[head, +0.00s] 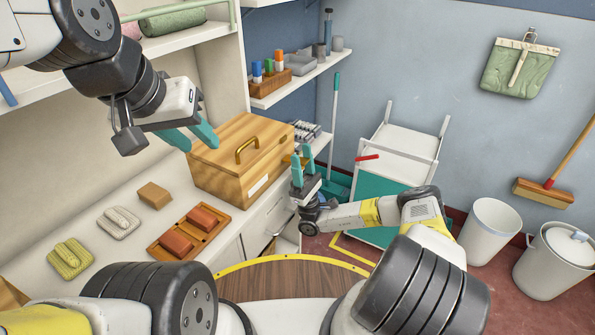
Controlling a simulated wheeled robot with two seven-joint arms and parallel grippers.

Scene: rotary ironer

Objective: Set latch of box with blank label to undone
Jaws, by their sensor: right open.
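A shelf (300,80) with bottles is behind the box. A white cart (402,150) and bins (490,232) stand to the right.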

